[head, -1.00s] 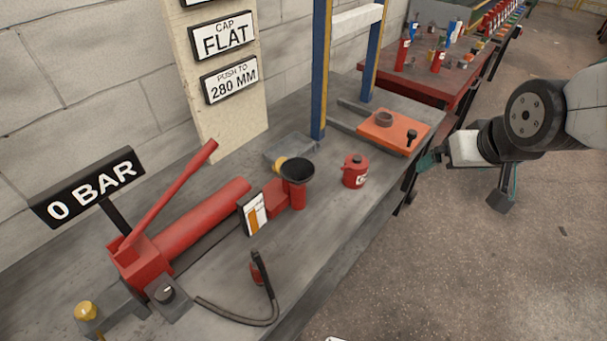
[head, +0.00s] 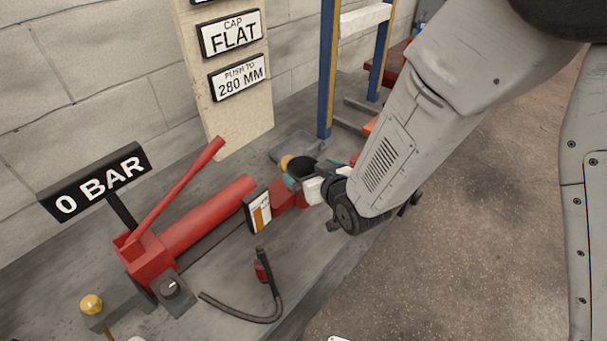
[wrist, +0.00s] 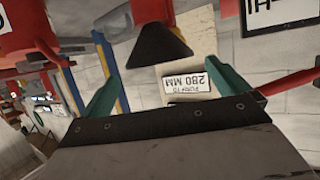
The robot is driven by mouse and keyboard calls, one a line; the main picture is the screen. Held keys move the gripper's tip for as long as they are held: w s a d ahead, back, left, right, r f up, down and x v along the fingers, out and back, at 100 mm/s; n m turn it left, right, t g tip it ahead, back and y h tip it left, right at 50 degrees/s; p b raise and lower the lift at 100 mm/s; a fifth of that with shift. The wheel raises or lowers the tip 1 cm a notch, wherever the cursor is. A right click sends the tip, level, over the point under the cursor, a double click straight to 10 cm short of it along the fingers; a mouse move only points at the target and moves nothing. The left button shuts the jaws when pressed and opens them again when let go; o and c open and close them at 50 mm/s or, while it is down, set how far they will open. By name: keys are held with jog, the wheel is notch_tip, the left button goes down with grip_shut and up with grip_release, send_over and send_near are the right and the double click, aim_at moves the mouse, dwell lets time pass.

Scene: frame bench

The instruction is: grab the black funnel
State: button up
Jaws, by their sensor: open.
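The black funnel (head: 301,165) sits on a red holder on the bench, partly covered by my gripper in the head view. In the wrist view, which is upside down, the black funnel (wrist: 160,46) is a dark cone near the upper middle. My gripper (head: 313,174) is at the funnel's right side, with teal fingers reaching toward it. In the wrist view my gripper (wrist: 161,70) is open, its fingers spread left and right, with the funnel in line with the gap. I cannot tell whether the fingers touch the funnel.
A red hand pump (head: 205,218) with a raised lever lies left of the funnel. A small white and orange card (head: 258,211) stands close by in front. A black hose (head: 240,310) lies near the bench edge. A blue post (head: 328,80) rises behind.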

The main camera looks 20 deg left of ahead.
aim_at(298, 164)
jog(key=x, duration=0.5)
jog(key=shift+s+d+f, duration=0.1)
jog(key=shift+s+f, duration=0.05)
jog(key=shift+f, duration=0.05)
jog(key=c, duration=1)
jog(key=shift+o, duration=0.2)
